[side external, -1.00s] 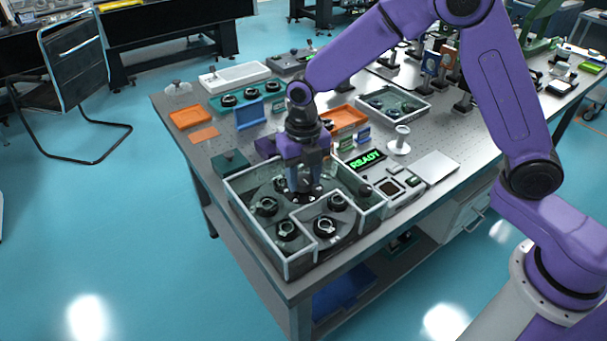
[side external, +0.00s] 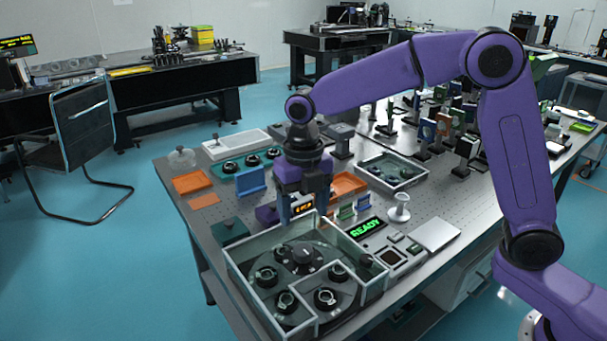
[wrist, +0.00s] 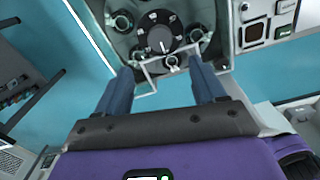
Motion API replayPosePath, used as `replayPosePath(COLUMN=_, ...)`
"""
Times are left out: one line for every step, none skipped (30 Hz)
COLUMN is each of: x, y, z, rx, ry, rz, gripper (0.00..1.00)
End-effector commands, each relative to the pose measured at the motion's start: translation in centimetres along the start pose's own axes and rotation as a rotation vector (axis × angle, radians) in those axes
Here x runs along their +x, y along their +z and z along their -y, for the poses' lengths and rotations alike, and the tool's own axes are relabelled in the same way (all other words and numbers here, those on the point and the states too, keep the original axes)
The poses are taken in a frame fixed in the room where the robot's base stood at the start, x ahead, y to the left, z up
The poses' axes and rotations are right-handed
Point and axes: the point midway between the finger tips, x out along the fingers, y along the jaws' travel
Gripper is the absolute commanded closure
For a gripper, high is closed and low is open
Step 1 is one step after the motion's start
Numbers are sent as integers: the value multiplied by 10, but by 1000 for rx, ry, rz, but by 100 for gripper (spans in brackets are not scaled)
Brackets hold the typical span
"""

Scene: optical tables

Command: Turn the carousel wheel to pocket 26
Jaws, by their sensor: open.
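The carousel wheel (side external: 346,292) is a dark disc inside a clear-walled box, carrying several round black mounts. A black knob (side external: 303,258) stands at its centre. In the wrist view the knob (wrist: 160,38) has a white pointer line and pale marks around it, too small to read. My gripper (side external: 303,214) is open and empty, pointing down, above and apart from the knob. In the wrist view its two fingertips (wrist: 161,70) are spread, with the knob beyond them. A green READY display (side external: 366,228) stands right of the box.
The clear box wall (side external: 236,283) surrounds the wheel. A control panel (side external: 398,258) and a silver plate (side external: 434,234) lie to the right. A dark green box (side external: 230,232), a blue holder (side external: 251,182) and orange trays (side external: 192,182) are behind left. The table's front edge is close.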

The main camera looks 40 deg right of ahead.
Motion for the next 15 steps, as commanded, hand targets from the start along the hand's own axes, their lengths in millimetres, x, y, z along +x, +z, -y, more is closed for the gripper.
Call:
replayPosePath(x=-12, y=1, z=-1, rx=0, ry=4, rz=4, gripper=31)
replayPosePath(x=-18, y=1, z=0, rx=0, ry=4, rz=4, gripper=31)
replayPosePath(x=-26, y=1, z=0, rx=1, ry=4, rz=5, gripper=31)
replayPosePath(x=-32, y=1, z=-1, rx=1, ry=4, rz=4, gripper=31)
replayPosePath(x=-37, y=1, z=-1, rx=0, ry=3, rz=4, gripper=31)
replayPosePath(x=-44, y=0, z=-1, rx=0, ry=4, rz=4, gripper=31)
replayPosePath(x=-49, y=0, z=-1, rx=-1, ry=3, rz=3, gripper=31)
replayPosePath(x=-53, y=0, z=-1, rx=-1, ry=3, rz=3, gripper=31)
replayPosePath(x=-58, y=0, z=-1, rx=-1, ry=3, rz=3, gripper=31)
replayPosePath(x=-62, y=0, z=-1, rx=-1, ry=2, rz=3, gripper=31)
replayPosePath(x=-64, y=0, z=0, rx=0, ry=1, rz=2, gripper=31)
replayPosePath(x=-68, y=0, z=0, rx=0, ry=2, rz=2, gripper=31)
replayPosePath(x=-70, y=0, z=0, rx=0, ry=2, rz=2, gripper=31)
replayPosePath(x=-71, y=0, z=0, rx=0, ry=1, rz=1, gripper=31)
replayPosePath(x=-73, y=0, z=0, rx=0, ry=0, rz=0, gripper=31)
